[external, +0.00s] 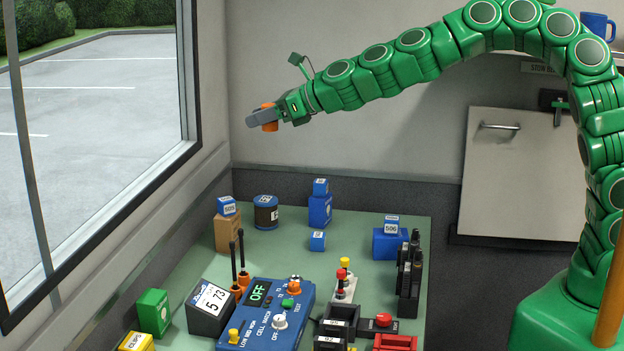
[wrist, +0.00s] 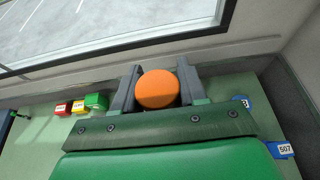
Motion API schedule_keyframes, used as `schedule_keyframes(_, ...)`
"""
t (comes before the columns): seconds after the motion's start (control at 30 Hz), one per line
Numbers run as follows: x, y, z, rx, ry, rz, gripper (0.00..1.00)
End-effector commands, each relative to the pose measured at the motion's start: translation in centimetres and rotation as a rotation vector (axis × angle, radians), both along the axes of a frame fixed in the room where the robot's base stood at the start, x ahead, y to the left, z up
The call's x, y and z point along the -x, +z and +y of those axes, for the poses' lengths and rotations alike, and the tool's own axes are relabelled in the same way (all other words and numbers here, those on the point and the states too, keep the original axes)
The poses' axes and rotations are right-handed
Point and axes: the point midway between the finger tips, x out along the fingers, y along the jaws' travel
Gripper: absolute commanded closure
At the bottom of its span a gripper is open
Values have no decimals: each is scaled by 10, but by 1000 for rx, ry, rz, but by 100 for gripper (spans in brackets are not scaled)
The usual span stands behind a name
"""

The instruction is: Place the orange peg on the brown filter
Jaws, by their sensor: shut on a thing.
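My gripper (external: 258,119) is shut on the orange peg (external: 269,127) and holds it high above the far left part of the table. In the wrist view the round orange end of the peg (wrist: 157,89) sits between the two grey fingers of my gripper (wrist: 158,82). Below stands a tan-brown block (external: 228,234) with a numbered blue cube on top. To its right is a dark, brownish cylinder (external: 265,216) with a blue top and a white label. I cannot tell for certain which of these two is the brown filter. The peg is apart from both.
Blue cubes (external: 317,240) and blue blocks (external: 387,243) stand on the green table (external: 290,258). The air around my gripper is clear.

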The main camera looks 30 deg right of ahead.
Motion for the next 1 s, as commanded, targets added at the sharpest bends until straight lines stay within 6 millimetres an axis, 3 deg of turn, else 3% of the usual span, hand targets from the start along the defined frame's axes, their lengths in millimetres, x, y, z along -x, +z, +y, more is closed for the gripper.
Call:
schedule_keyframes(0.53, -57, -14, -19, 1, 27, 3, 88)
schedule_keyframes(0.8, -109, -18, -39, 3, 75, -2, 88)
schedule_keyframes(1.0, -138, -18, -50, 6, 130, -1, 88)
